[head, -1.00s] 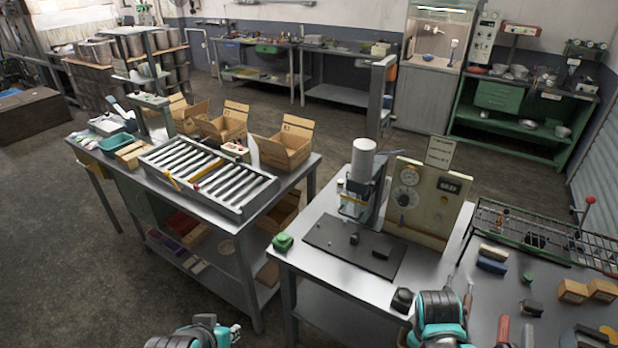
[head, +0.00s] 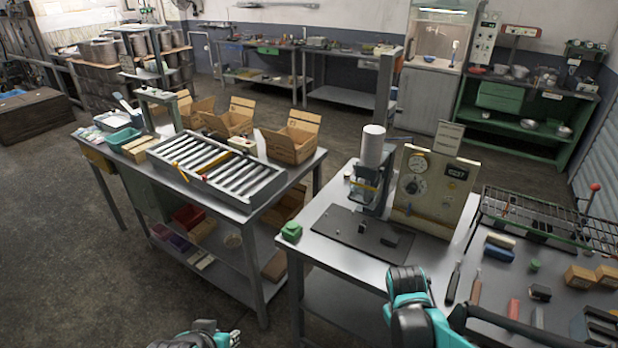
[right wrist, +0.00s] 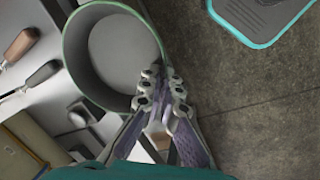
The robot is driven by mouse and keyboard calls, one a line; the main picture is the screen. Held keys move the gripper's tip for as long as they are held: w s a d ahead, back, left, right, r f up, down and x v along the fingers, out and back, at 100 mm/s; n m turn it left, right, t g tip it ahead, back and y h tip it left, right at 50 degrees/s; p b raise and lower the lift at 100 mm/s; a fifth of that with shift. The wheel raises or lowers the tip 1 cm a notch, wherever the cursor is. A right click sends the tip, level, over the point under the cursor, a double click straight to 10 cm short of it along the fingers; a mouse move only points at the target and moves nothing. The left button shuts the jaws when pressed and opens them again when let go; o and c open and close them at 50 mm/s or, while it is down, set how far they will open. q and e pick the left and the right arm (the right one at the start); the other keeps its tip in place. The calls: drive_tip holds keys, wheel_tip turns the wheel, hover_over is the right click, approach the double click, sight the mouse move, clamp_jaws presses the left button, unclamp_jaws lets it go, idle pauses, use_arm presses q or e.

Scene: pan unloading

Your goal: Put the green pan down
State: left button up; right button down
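The green pan (right wrist: 108,57) shows in the right wrist view as a round, grey-bottomed vessel with a green rim, seen from above. My right gripper (right wrist: 164,92) is at the pan's lower right edge. Its two fingers are close together, with the pan's wall apparently pinched between them; the exact contact is partly hidden by the fingers. I cannot make out the pan in the head view. There, part of my right arm shows at the bottom right, and only a little of my left arm at the bottom edge.
A workbench with a press (head: 370,165) and gauge panel (head: 432,185) stands ahead. A green block (head: 291,231) lies at its left corner. A wire rack (head: 530,222) and tools crowd the right. Another table bears a roller tray (head: 262,190) and cardboard boxes (head: 292,144).

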drive_tip(key=w+a+f+m+b, duration=0.3)
drive_tip(key=w+a+f+b, duration=0.1)
drive_tip(key=f, duration=0.5)
drive_tip(key=shift+w+a+f+m+g, duration=0.35)
drive_tip(key=shift+w+a, duration=0.3)
drive_tip(key=shift+w, duration=0.55)
drive_tip(key=shift+r, duration=0.1)
